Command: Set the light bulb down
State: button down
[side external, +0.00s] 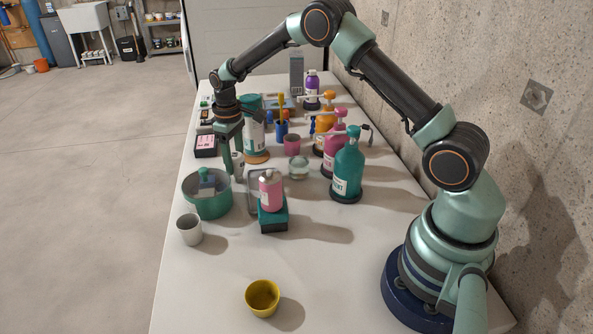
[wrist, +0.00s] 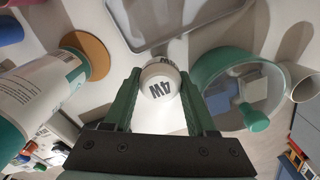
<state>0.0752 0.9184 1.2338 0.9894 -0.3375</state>
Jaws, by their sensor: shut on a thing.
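In the side view the bulb (side external: 238,159) shows only as a small pale patch by the fingers. My gripper (side external: 232,170) points down and is shut on the bulb, behind the round teal container. The bulb's lower end is hidden, and I cannot tell whether it touches the white table (side external: 205,285).
The teal container (side external: 208,206) and a grey tray (side external: 253,201) stand close by. A pink bottle (side external: 271,190), a large white-and-teal bottle (side external: 256,138) and a glass jar (side external: 299,167) are near. A white cup (side external: 189,229) and yellow cup (side external: 262,298) stand at the front.

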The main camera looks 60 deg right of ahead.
jog(key=c, duration=0.5)
grip_release()
jog(key=shift+r, duration=0.1)
